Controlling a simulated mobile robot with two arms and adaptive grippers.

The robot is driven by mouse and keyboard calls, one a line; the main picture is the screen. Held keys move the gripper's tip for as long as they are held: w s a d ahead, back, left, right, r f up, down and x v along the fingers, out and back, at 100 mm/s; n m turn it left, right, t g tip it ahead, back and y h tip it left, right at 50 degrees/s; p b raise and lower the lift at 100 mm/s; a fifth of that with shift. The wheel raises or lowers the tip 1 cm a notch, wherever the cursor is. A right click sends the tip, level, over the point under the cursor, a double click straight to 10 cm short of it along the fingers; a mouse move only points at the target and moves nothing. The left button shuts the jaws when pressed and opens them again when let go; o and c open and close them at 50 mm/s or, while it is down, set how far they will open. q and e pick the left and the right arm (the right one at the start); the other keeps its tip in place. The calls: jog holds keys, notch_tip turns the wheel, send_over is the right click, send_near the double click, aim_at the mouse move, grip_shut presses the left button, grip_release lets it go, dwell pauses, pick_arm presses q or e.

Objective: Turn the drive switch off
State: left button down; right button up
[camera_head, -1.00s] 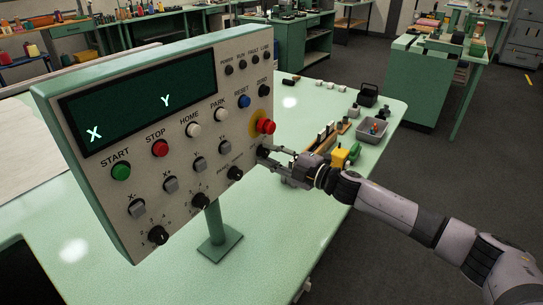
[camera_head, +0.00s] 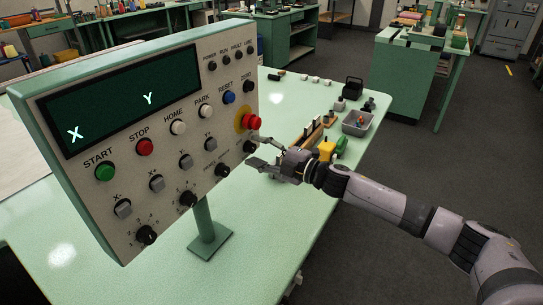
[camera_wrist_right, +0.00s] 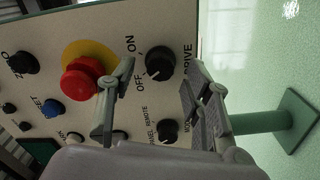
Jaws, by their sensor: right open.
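The drive switch (camera_head: 250,146) is a black round knob on the tilted control panel (camera_head: 180,140), below the red emergency button (camera_head: 251,122) on its yellow plate. In the right wrist view the knob (camera_wrist_right: 160,63) stands beside the ON, OFF and DRIVE lettering. Its white mark appears to point toward OFF. My right gripper (camera_head: 256,150) is open and empty, just off the panel in front of the knob. In the wrist view the knob shows between its two fingers, with no clear contact. My left gripper is out of view.
A mode knob (camera_wrist_right: 167,130) sits close beside the drive switch, and the emergency button is near one finger. The panel stands on a green post (camera_head: 203,222) on the green table (camera_head: 270,215). A grey bin (camera_head: 357,123) and small items lie to the right.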

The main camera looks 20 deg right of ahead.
jog(key=v, duration=1.1)
jog(key=shift+s+d, duration=0.2)
jog(key=shift+s, duration=0.05)
jog(key=shift+f, duration=0.1)
